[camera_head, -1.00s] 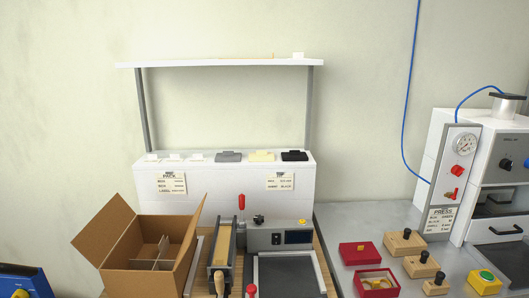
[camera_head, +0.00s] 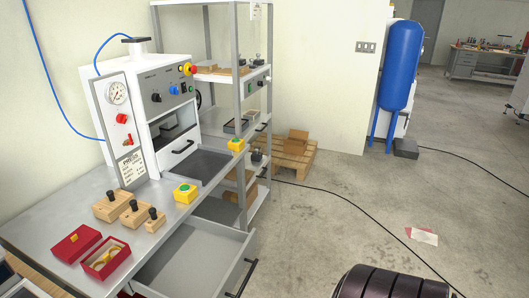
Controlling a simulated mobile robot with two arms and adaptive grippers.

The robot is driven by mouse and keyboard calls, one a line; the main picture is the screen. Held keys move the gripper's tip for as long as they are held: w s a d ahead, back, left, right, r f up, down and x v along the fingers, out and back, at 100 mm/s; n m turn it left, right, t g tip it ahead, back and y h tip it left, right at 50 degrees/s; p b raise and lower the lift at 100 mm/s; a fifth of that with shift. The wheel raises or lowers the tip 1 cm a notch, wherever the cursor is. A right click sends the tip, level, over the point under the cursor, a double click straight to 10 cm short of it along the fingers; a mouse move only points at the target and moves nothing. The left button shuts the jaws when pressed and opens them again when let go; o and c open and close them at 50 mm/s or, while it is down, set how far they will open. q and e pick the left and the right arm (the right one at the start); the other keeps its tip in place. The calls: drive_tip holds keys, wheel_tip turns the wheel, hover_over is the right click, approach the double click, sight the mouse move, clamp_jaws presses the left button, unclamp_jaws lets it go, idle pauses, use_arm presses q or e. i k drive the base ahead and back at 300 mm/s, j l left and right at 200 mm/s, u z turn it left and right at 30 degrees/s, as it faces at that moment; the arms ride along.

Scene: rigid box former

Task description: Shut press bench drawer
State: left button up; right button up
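The press bench (camera_head: 75,213) is a grey-topped bench at the left of the head view. Its drawer (camera_head: 190,262) is pulled out below the bench top, toward the lower middle. The drawer looks empty inside, and its black bar handle (camera_head: 242,278) is on the front panel at the right. Neither of my grippers shows. A dark ribbed rounded shape at the bottom edge is cut off by the frame, and I cannot tell what it is.
The white press (camera_head: 150,100) stands on the bench, with wooden blocks (camera_head: 135,212), red boxes (camera_head: 75,243) and a yellow-green button (camera_head: 185,193) in front. A grey shelf rack (camera_head: 240,100) and pallet (camera_head: 290,157) stand behind. A cable (camera_head: 340,198) and paper (camera_head: 423,236) lie on the otherwise open floor (camera_head: 330,230).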

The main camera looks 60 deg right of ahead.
sight(203, 258)
drive_tip(key=z, duration=1.5)
